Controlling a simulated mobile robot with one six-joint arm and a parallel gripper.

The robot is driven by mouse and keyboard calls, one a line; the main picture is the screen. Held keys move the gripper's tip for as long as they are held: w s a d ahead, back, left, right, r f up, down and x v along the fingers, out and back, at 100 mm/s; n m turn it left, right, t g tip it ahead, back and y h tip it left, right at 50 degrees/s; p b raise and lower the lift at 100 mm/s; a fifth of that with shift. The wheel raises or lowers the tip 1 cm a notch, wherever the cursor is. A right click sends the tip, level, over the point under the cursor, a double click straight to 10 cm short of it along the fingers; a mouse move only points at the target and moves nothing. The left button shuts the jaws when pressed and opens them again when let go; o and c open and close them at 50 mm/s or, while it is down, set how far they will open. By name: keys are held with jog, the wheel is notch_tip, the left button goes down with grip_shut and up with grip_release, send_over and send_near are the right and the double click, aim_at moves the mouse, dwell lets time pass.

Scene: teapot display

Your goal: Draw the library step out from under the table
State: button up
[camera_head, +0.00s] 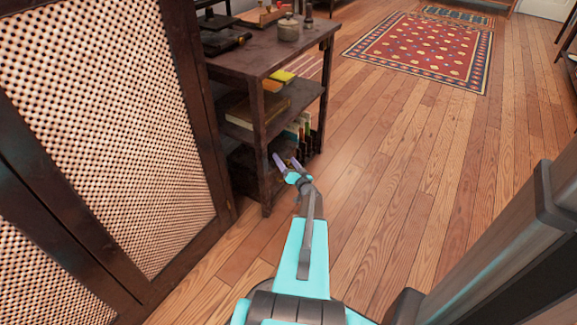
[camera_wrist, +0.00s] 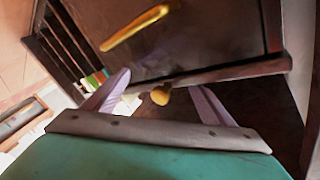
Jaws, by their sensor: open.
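The dark wooden table (camera_head: 262,52) stands left of centre in the head view, with shelves below its top. A dark shape low under it (camera_head: 248,160) may be the library step; shadow and my arm leave this unclear. In the wrist view, a dark brown wooden body (camera_wrist: 215,40) with a brass bar (camera_wrist: 138,27) fills the upper middle, probably the step. A small brass knob (camera_wrist: 160,95) shows between my gripper's fingers. My gripper (camera_wrist: 160,82) is open, its two pale purple fingers apart. In the head view, my gripper (camera_head: 287,162) is low at the table's near side. Contact with the knob cannot be told.
A cabinet with woven panels (camera_head: 110,120) stands close on the left. Books (camera_head: 258,110) lie on the table's shelf, and a lidded pot (camera_head: 289,27) stands on top. The wooden floor (camera_head: 400,170) to the right is clear, with a red rug (camera_head: 425,48) farther back.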

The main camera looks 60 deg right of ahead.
jog(key=shift+w, duration=0.1)
grip_shut()
dwell(0.4)
jog(key=shift+a+f, duration=0.1)
jog(key=shift+a, duration=0.05)
